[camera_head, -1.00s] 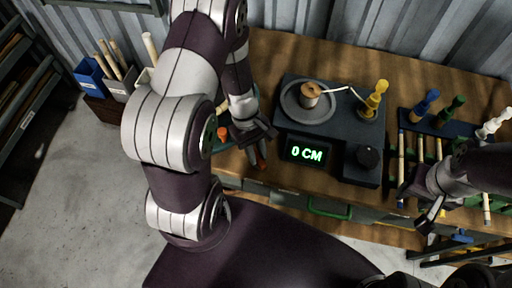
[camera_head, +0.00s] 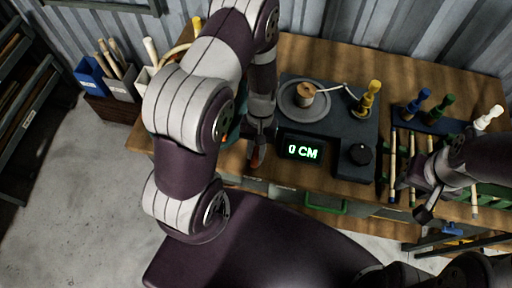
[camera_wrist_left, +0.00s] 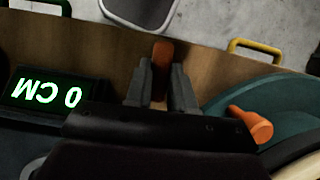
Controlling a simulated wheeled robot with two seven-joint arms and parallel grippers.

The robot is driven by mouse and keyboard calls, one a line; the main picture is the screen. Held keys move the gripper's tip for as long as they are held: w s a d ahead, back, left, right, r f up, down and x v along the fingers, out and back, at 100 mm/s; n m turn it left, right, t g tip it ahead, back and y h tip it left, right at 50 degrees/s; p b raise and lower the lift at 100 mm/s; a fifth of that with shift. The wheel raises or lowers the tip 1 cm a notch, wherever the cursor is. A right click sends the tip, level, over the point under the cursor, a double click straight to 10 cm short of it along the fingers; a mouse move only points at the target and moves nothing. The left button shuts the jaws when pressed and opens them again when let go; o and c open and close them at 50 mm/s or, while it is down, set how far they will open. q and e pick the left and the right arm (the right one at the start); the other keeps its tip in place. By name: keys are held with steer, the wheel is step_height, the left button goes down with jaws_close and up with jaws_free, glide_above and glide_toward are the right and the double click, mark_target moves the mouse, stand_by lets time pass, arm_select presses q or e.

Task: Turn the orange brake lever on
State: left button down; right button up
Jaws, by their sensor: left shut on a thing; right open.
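My left gripper (camera_head: 258,140) points down at the table's front, left of the 0 CM display (camera_head: 301,149). In the left wrist view its two fingers (camera_wrist_left: 162,88) are closed around an orange lever (camera_wrist_left: 162,57), whose rounded end sticks out past the fingertips. The orange lever also shows below the gripper in the head view (camera_head: 255,158). A second orange handle (camera_wrist_left: 252,124) stands on a teal round base (camera_wrist_left: 225,104), apart from the fingers; my left arm mostly hides that base in the head view. My right gripper (camera_head: 428,207) is open and empty at the right.
A dark unit carries a grey turntable with a spool (camera_head: 306,94), a yellow peg (camera_head: 371,92) and a black knob (camera_head: 360,154). Blue (camera_head: 419,102), green and white pegs stand at the right, near several sticks. Green (camera_head: 326,206) and yellow (camera_wrist_left: 254,46) drawer handles line the front.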

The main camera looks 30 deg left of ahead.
arm_select(q)
steer(key=shift+m, duration=0.3)
steer(key=c, duration=1)
jaws_free()
steer(key=shift+o, duration=0.2)
steer(key=v, duration=1.2)
steer(key=shift+w+r+b, duration=0.15)
steer(key=shift+r+b, duration=0.2)
steer(key=shift+d, duration=0.1)
